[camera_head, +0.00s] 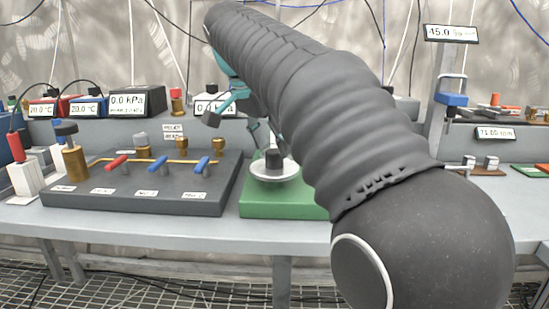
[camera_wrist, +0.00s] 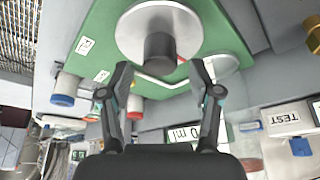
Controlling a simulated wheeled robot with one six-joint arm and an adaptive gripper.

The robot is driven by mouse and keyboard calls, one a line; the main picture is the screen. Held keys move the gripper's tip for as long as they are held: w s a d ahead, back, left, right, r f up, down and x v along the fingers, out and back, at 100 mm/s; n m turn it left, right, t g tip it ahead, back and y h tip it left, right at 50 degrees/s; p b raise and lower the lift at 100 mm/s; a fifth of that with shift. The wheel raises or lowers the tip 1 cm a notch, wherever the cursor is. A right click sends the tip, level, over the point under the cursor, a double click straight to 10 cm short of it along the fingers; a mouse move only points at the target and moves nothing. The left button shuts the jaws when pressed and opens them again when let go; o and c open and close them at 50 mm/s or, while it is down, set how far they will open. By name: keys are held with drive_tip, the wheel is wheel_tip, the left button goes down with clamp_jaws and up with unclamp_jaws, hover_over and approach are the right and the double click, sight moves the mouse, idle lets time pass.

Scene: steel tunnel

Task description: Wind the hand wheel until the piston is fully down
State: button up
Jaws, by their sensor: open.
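A pale round disc with a dark cylinder on it (camera_head: 274,159) stands over a green base (camera_head: 262,204) in the head view. In the wrist view the disc (camera_wrist: 135,27) is at the top, its dark cylinder (camera_wrist: 160,48) pointing toward my gripper. A second grey disc (camera_wrist: 222,64) shows partly behind the right finger; I cannot tell whether either disc is the hand wheel. My gripper (camera_wrist: 161,74) is open and empty, its fingertips spread either side of the cylinder's end and apart from it. My arm hides the green base's right side. The piston cannot be made out.
Left of the green base is a dark panel (camera_head: 130,205) with red and blue valve levers. Behind it stand gauges, one reading 0.0 kPa (camera_head: 135,102). At the right is a post with a 45.0 display (camera_head: 451,33). The bench's front strip (camera_head: 150,228) is clear.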

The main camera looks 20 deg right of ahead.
drive_tip(key=shift+x, duration=1.25)
drive_tip(key=c, duration=1.1)
drive_tip(key=shift+c, duration=0.2)
